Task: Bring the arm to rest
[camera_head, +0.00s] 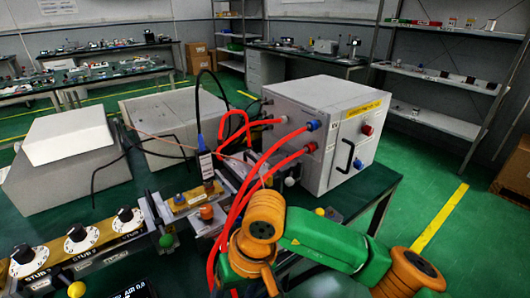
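My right arm (323,240), green with orange joints, comes in from the lower right and reaches left across the front of the table. Its orange joint (262,222) stands in front of the red cables (262,172), and the arm bends down from there. The fingers of my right gripper do not show; they are out of frame or hidden behind the arm. My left arm and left gripper do not show. The grey microwave generator box (296,118) stands on the dark green table (365,187) behind my arm, with red and blue plugs on its faces.
A waveguide line with stub dials (77,238) runs along the table at lower left. Grey boxes (70,160) stand behind it. Red and black cables loop close to my arm. Shelves (440,80) stand at the back right.

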